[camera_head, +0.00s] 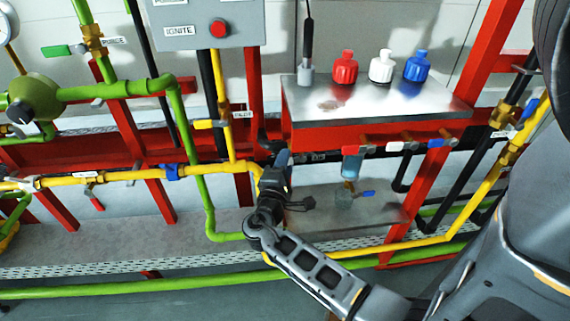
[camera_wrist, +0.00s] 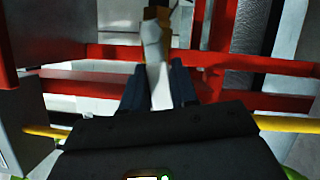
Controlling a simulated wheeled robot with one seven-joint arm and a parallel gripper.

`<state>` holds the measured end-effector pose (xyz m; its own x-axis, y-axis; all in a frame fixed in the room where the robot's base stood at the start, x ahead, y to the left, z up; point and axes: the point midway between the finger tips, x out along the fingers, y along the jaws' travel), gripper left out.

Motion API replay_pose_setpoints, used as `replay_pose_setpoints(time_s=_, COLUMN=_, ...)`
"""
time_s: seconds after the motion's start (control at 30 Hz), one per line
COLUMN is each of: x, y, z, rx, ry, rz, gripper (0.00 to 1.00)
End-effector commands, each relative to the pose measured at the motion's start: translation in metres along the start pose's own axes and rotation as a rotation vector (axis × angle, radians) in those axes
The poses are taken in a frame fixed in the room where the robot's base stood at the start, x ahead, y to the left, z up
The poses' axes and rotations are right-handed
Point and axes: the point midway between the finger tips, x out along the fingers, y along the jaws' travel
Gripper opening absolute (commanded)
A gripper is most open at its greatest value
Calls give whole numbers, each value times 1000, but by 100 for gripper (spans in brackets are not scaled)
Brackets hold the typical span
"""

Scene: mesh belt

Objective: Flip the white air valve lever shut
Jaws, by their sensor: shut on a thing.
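In the wrist view, a white lever (camera_wrist: 159,92) runs down from a brass valve body (camera_wrist: 157,14) with a pale grey neck. My gripper (camera_wrist: 157,76) is shut on this lever, one dark finger on each side of it. In the head view, my gripper (camera_head: 282,158) is beside the yellow pipe, left of and below the steel shelf. The lever it holds is hidden there behind the gripper.
The steel shelf (camera_head: 375,103) carries red, white and blue bottles. Red, white and blue levers sit under its front edge (camera_head: 400,146). Yellow pipe (camera_head: 110,176), green pipe (camera_head: 205,190) and red frame posts crowd the left.

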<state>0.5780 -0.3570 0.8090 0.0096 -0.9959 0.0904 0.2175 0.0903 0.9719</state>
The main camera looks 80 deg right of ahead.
Motion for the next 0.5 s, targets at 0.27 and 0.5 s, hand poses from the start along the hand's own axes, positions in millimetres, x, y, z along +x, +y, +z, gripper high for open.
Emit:
replay_pose_setpoints(time_s=0.27, x=0, y=-18, z=0, rx=-244, ry=2, rz=99, gripper=0)
replay_pose_setpoints(time_s=0.5, x=1, y=-27, z=5, rx=-456, ry=2, rz=187, gripper=0)
